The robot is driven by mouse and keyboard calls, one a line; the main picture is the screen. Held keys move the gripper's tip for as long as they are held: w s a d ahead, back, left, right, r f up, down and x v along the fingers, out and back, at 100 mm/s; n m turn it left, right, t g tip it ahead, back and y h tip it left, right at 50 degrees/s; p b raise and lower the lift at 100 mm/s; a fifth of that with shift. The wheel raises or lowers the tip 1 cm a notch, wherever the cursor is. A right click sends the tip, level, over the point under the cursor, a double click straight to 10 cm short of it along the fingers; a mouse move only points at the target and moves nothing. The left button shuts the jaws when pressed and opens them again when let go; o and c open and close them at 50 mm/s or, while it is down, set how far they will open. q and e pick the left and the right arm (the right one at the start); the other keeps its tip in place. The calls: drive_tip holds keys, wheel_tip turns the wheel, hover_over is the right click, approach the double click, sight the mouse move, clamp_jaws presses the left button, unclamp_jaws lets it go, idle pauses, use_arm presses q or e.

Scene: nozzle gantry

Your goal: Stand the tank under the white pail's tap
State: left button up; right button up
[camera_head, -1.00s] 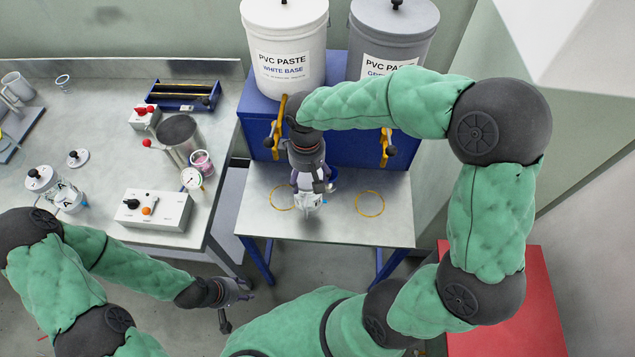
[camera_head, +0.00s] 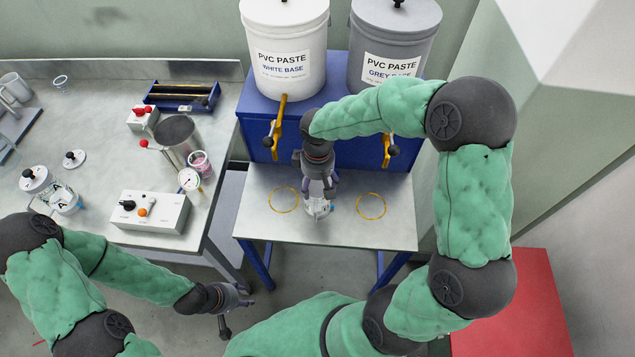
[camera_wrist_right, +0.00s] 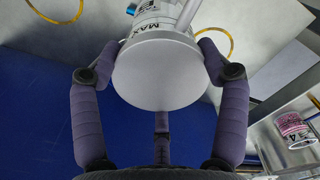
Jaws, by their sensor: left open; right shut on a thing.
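The tank (camera_head: 318,207) is a clear container with printed marks, partly hidden by my right gripper (camera_head: 318,185). The right gripper is shut on it. In the right wrist view the tank (camera_wrist_right: 158,72) shows its round grey end between the fingers. It is over the bench between the two yellow rings, right of the left ring (camera_head: 284,200); I cannot tell whether it touches the bench. The white pail (camera_head: 285,45) stands on the blue stand, its yellow tap (camera_head: 276,125) above the left ring. My left gripper (camera_head: 236,308) is open and empty at the lower left.
The grey pail (camera_head: 392,38) with its yellow tap (camera_head: 389,148) is at right, above the right ring (camera_head: 371,206). The left table holds a control box (camera_head: 150,212), a metal cup (camera_head: 178,135), a gauge (camera_head: 189,179) and a clear container (camera_head: 65,200). A red surface (camera_head: 510,305) is at lower right.

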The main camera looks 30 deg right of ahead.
drive_tip(key=o, duration=1.7)
drive_tip(key=shift+f, duration=0.1)
